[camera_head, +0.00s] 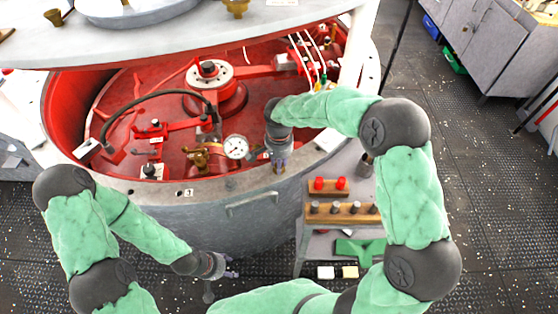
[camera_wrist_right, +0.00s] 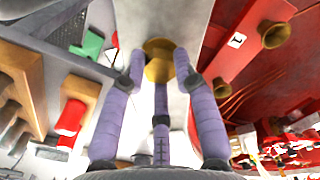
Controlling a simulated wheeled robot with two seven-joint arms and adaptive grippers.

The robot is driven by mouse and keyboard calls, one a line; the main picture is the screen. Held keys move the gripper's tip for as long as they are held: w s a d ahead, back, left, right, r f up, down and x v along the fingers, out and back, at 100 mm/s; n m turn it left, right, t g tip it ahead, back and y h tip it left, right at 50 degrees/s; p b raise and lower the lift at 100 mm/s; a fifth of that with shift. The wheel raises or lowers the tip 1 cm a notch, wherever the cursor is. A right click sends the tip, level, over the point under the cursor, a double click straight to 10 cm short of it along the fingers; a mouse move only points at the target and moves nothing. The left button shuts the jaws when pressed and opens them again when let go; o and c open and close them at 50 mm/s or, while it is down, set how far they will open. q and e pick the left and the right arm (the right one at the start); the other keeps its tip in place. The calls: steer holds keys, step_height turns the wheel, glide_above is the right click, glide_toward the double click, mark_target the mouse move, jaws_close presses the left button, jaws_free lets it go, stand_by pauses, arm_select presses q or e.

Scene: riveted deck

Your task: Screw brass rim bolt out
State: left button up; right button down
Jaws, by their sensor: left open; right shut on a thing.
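The brass rim bolt (camera_wrist_right: 158,70) shows in the right wrist view against the pale grey rim, between the purple-grey fingertips of my right gripper (camera_wrist_right: 160,75). The fingers are shut on it. In the head view my right gripper (camera_head: 281,165) points down at the front rim (camera_head: 140,187) of the open red-lined vessel, and its fingers hide the bolt there. I cannot tell how far the bolt sits in the rim. My left gripper (camera_head: 230,273) is open and empty, low in front of the vessel's outer wall.
A pressure gauge (camera_head: 236,147) and a brass fitting (camera_head: 200,158) stand inside the vessel, left of my right gripper. A handle (camera_head: 251,204) sticks out of the outer wall. A small cart with a wooden rack (camera_head: 340,213) and red pieces (camera_head: 330,184) stands at right.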

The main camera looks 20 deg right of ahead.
steer(key=shift+f+n, duration=0.1)
steer(key=shift+n, duration=0.2)
steer(key=shift+s, duration=0.1)
steer(key=c, duration=0.9)
jaws_free()
steer(key=shift+c, duration=0.2)
step_height(320, 180, up, 12)
